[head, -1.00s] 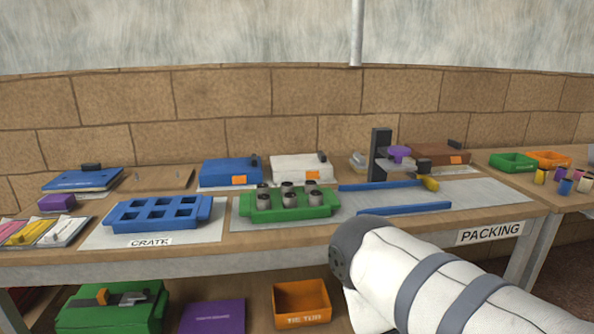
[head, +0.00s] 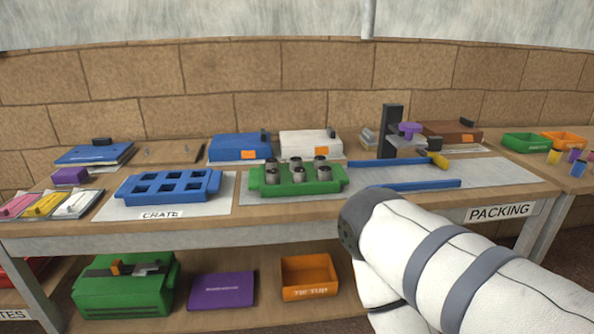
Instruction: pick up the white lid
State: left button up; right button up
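The white lid (head: 306,143) is a flat white block with a dark knob at its back right and an orange tag on its front. It lies at the back of the workbench in the head view, between a blue lid (head: 236,147) and a dark upright stand (head: 391,128). The green tray (head: 254,183) with several grey cylinders stands in front of it and slightly overlaps its lower edge. My white arm comes in from the lower right, well in front of the lid. Neither gripper is in view.
A blue crate (head: 205,188) with square openings sits left of the green tray. Two blue bars (head: 410,185) lie on the grey mat at the right. A brown lid (head: 450,137) is at the back right. Below, the shelf holds a green case (head: 120,295) and an orange bin (head: 309,292).

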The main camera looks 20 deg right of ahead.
aim_at(307, 144)
jog(key=i+l+z, duration=0.15)
jog(key=z, duration=0.3)
jog(key=i+l+z, duration=0.1)
jog(key=z, duration=0.3)
jog(key=i+z, duration=0.3)
jog(key=z, duration=0.15)
